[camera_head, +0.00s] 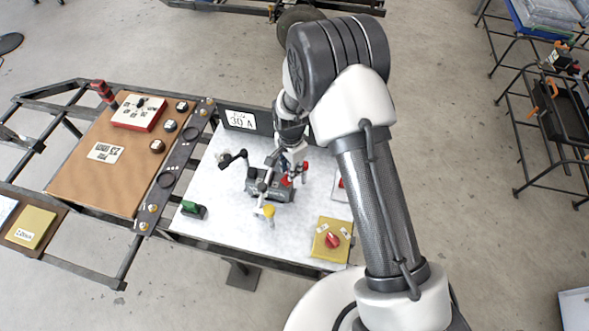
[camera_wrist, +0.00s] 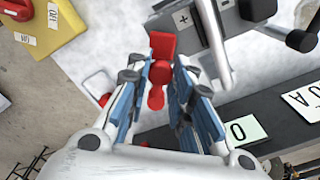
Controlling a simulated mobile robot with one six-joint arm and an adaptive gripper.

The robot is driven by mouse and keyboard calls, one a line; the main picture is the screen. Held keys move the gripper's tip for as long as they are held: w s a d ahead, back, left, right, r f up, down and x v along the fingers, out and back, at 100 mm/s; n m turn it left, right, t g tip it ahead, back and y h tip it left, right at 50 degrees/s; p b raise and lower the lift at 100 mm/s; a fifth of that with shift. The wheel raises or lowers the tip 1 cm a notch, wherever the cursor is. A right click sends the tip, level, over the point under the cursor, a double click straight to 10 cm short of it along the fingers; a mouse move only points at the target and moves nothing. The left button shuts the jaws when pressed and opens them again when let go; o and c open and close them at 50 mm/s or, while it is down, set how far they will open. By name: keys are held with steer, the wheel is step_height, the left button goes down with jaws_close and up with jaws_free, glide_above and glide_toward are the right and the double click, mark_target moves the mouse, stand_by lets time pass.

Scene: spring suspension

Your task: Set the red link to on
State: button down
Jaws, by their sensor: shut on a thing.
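The red link (camera_wrist: 160,72) is a small red lever with a flat upper end and a rounded knob. In the wrist view it sits between the two blue-padded fingers of my gripper (camera_wrist: 158,88), which is shut on it. In the head view my gripper (camera_head: 290,168) is over the grey device (camera_head: 272,187) on the white table, and red parts of the link (camera_head: 287,181) show beside it. A "+" mark shows on the grey body (camera_wrist: 188,28) next to the link. The link's base is partly hidden, and I cannot read its setting.
A yellow box (camera_head: 329,251) with a red knob and labels stands at the table's front right. A dark "30 A" panel (camera_head: 264,122) lines the back. Bare white table (camera_head: 231,225) shows front left.

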steer(key=shift+w+a+m, duration=0.2)
steer(key=shift+m, duration=0.3)
steer(key=c, duration=1.4)
jaws_free()
steer(key=shift+o, duration=0.2)
step_height(320, 180, up, 12)
